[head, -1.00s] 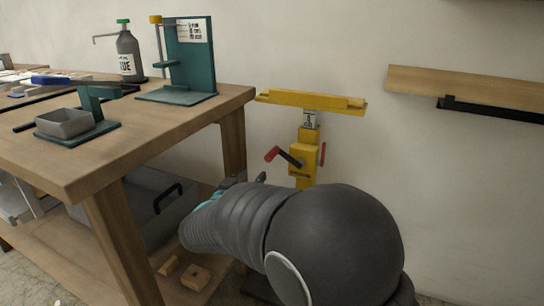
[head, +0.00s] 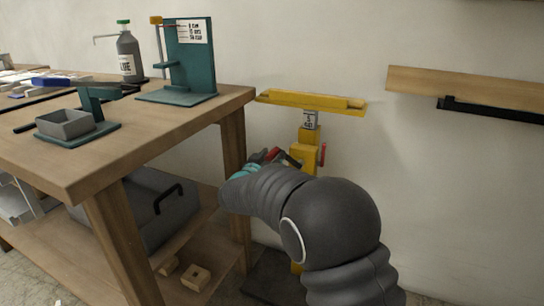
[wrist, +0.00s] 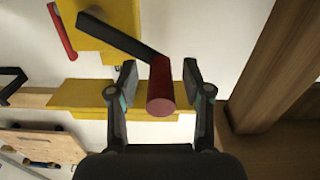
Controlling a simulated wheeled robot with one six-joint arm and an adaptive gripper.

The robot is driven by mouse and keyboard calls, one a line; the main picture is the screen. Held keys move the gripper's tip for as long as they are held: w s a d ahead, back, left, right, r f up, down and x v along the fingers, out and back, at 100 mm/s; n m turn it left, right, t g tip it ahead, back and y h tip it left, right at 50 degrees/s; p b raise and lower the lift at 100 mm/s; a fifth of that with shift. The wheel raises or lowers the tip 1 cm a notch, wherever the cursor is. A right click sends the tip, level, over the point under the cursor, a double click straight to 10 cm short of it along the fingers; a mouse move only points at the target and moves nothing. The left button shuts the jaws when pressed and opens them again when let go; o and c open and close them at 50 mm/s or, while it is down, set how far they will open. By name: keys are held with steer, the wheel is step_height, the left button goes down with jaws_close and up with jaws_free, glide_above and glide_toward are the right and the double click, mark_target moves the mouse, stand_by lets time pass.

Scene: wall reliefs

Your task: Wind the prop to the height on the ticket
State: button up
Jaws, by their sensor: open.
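The yellow prop (head: 305,155) stands by the wall, right of the workbench, with a yellow head beam (head: 312,102) on top. A small white plate (head: 310,120) with dark marks too small to read sits under the beam. The prop's crank has a dark arm (wrist: 122,36) and a red handle (wrist: 160,88). My gripper (wrist: 160,85) is open, with one finger on each side of the red handle and gaps showing. In the head view my arm hides most of the gripper and lower prop. A second red lever (head: 323,154) is on the prop's right side.
The wooden workbench (head: 150,130) is close left of my arm. On it are a teal stand (head: 190,60) with a printed card (head: 194,31), a bottle (head: 129,55) and a grey tray (head: 65,123). A wooden wall rail (head: 460,85) is at right.

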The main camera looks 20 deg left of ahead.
jaws_close()
